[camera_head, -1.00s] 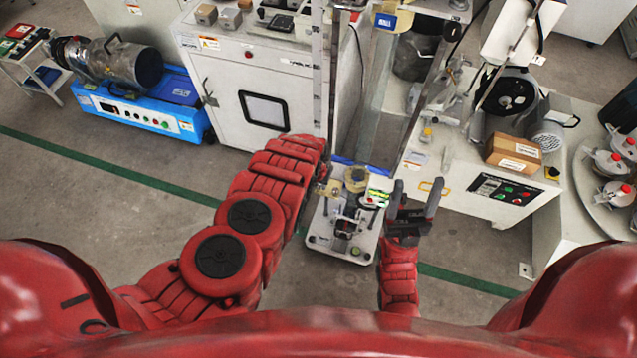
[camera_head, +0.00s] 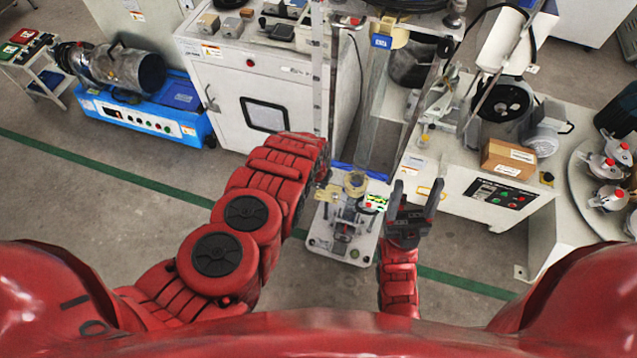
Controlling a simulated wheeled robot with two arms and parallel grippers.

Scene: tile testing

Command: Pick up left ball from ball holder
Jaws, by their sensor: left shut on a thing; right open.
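A white tester base (camera_head: 322,246) stands on the floor in the middle, carrying metal parts and a yellowish round piece (camera_head: 356,183). I cannot make out the ball holder or any ball among these small parts. My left gripper (camera_head: 322,182) is at the end of the red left arm, at the tester's upper left side. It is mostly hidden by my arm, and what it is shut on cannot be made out. My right gripper (camera_head: 419,188) is open and empty just right of the tester, its two dark fingers pointing up and apart.
A white cabinet (camera_head: 225,85) stands behind my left arm. A white bench (camera_head: 450,185) with a brown carton (camera_head: 508,160) and a black-faced device is at the right. Upright metal posts (camera_head: 375,115) rise behind the tester. A blue machine (camera_head: 140,120) is at far left. Floor is clear at left.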

